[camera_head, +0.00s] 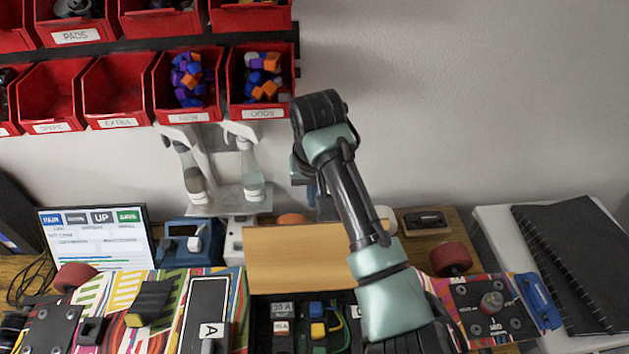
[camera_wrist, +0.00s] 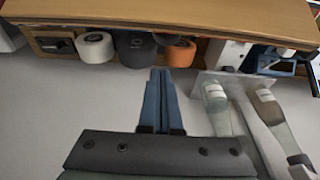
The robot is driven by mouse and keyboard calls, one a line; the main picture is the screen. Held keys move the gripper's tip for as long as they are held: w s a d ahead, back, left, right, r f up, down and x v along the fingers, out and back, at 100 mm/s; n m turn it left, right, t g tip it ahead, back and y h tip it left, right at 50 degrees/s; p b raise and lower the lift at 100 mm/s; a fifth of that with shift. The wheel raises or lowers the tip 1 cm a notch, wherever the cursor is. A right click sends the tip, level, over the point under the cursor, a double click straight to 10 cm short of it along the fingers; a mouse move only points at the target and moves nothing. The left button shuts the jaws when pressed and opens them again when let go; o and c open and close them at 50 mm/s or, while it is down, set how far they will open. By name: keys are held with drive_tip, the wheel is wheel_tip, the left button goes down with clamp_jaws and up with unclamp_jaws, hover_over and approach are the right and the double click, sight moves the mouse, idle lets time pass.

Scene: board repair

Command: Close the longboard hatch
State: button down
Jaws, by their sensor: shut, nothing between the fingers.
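The longboard (camera_head: 130,285) lies across the bench with bright stripes. Its middle compartment (camera_head: 262,325) is uncovered and shows electronic parts and wires. The hatch looks like the plain wooden panel (camera_head: 300,258) standing raised behind the compartment, so it is open. In the wrist view a wooden surface (camera_wrist: 200,14) runs across the top; I cannot tell if it is the panel or the bench. My gripper (camera_head: 312,195) points down beyond the panel's top edge. In the wrist view its blue fingers (camera_wrist: 160,75) are together and empty. I cannot tell whether they touch the panel.
Red bins (camera_head: 190,90) hang on the wall above left. A monitor (camera_head: 97,237) and a blue device (camera_head: 190,243) stand at the back left. An orange wheel (camera_wrist: 180,50) and a white wheel (camera_wrist: 95,47) are behind the panel. A black notebook (camera_head: 575,260) lies right.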

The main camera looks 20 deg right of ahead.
sight(317, 253)
drive_tip(key=shift+s+a+f+p, duration=0.15)
drive_tip(key=shift+s+p, duration=0.1)
drive_tip(key=shift+s, duration=0.25)
drive_tip(key=shift+s+a+p, duration=0.2)
drive_tip(key=shift+s+p, duration=0.1)
drive_tip(key=shift+s, duration=0.2)
drive_tip(key=shift+s+a+f+p, duration=0.15)
drive_tip(key=shift+s+p, duration=0.1)
drive_tip(key=shift+s, duration=0.25)
